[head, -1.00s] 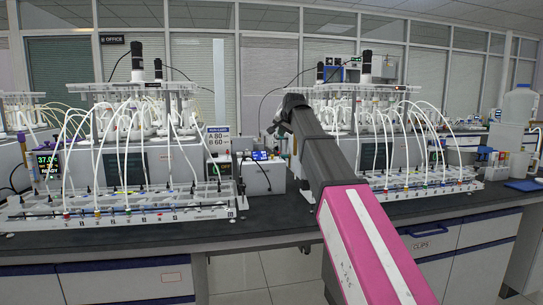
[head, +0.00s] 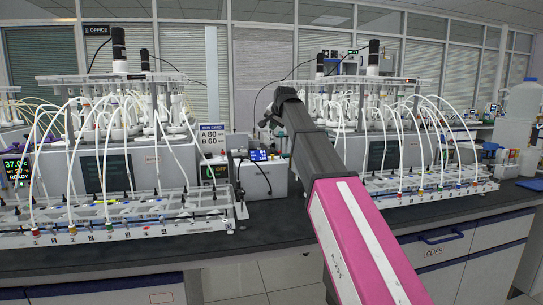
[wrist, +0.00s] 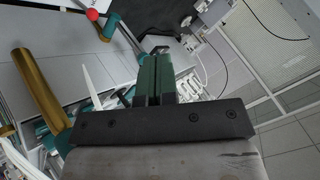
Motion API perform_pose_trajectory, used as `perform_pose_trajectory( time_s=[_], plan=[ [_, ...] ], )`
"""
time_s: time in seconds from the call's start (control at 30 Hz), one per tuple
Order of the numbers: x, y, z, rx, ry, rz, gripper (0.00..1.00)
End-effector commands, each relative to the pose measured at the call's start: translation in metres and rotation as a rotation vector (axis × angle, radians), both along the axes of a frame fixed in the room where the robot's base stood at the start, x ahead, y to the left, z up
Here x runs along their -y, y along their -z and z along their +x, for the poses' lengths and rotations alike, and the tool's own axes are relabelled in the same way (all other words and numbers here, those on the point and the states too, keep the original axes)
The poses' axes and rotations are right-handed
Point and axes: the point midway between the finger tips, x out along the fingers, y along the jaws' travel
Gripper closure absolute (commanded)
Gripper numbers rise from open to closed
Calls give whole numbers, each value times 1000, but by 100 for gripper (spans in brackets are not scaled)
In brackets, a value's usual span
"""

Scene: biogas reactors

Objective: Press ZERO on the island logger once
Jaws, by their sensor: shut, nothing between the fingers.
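My gripper (head: 270,122) is at the end of my raised arm, seen from behind and small in the head view. It is in the air, apart from the box, above and right of it in the picture. In the wrist view my green fingers (wrist: 153,78) are together with nothing between them. I cannot make out the logger in the wrist view.
Reactor rigs with white tubes stand left (head: 110,165) and right (head: 400,130) on the dark benchtop (head: 275,230). A run card (head: 212,140) stands beside the box. A brass cylinder (wrist: 40,95) and a red ball (wrist: 92,15) show in the wrist view. The bench front strip is clear.

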Motion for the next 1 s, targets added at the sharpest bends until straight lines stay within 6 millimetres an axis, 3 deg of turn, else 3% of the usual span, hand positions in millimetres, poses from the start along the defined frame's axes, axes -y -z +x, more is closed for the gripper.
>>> perform_pose_trajectory(
  time_s=[0.37,1.0],
  plan=[
    [0,11,0,-1,0,-1,100],
    [0,81,-1,0,0,0,100]
  ],
)
